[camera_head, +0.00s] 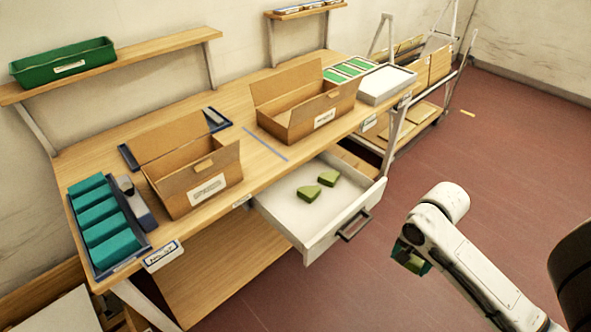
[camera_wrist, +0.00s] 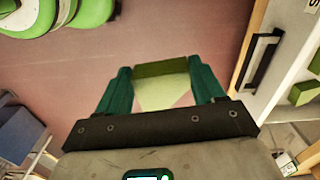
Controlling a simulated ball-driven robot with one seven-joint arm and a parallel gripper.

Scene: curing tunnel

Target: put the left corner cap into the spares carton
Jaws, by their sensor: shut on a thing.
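My gripper (camera_head: 410,258) is at the right of the head view, out over the floor and to the right of the open drawer (camera_head: 325,240). In the wrist view its teal fingers (camera_wrist: 162,88) are shut on an olive-green corner cap (camera_wrist: 163,72). Two more green corner caps lie in the drawer, one nearer (camera_head: 308,193) and one farther (camera_head: 328,178). Two open cardboard cartons stand on the bench, a left carton (camera_head: 205,185) and a right carton (camera_head: 310,117). Their labels are too small to read, so I cannot tell which is for spares.
A blue tray of teal blocks (camera_head: 100,225) sits at the bench's left end. A white tray (camera_head: 387,84) and green-topped items (camera_head: 350,68) are at its right end. The drawer handle (camera_head: 352,226) juts out. A shelf holds a green bin (camera_head: 63,62). The red floor is clear.

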